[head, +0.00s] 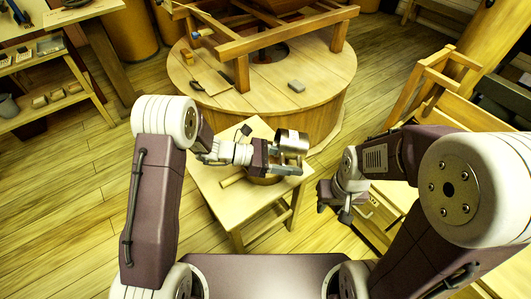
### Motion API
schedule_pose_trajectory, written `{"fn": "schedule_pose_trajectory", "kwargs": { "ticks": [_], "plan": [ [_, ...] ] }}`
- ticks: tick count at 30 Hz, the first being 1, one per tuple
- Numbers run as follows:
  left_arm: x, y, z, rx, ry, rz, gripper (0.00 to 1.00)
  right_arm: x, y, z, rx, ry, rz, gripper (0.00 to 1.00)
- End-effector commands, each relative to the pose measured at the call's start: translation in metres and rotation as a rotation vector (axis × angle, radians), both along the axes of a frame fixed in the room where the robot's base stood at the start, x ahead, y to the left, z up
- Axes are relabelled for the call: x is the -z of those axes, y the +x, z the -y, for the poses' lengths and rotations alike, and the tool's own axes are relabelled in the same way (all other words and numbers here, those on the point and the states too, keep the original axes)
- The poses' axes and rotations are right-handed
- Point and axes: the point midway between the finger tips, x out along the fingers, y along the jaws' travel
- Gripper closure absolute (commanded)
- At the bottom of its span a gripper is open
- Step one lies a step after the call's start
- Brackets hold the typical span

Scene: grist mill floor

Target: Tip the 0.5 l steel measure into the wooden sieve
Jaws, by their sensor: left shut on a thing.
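The steel measure (292,139) is a shiny cylinder held above the small wooden table. My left gripper (287,163) is shut on it. The measure looks tilted, but I cannot make out its contents or mouth clearly. Below the gripper, a round wooden rim, seemingly the sieve (264,181), shows on the table, mostly hidden by the gripper and measure. My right gripper (334,208) hangs empty to the right of the table, pointing down; its finger gap is unclear.
The small table (242,214) has a wooden stick (232,181) and a small dark item (244,130) on it. The round millstone casing (270,100) stands just behind. A wooden frame (430,90) is at right, shelves (50,105) at left. Plank floor is clear at left.

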Motion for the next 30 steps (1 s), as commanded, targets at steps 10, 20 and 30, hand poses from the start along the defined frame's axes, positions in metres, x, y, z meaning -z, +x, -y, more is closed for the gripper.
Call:
{"fn": "schedule_pose_trajectory", "kwargs": {
  "ticks": [10,20,30],
  "plan": [
    [-0.011,0.000,0.013,0.000,0.184,0.004,1.00,-0.049,0.000,0.000,0.000,0.000,0.001,0.64],
    [-0.008,0.001,0.016,-0.004,0.446,0.006,1.00,-0.105,0.000,0.000,0.000,0.000,0.001,0.64],
    [-0.011,0.001,0.020,-0.005,0.655,0.007,1.00,-0.164,0.000,0.000,0.000,0.000,0.001,0.64]
  ]
}}
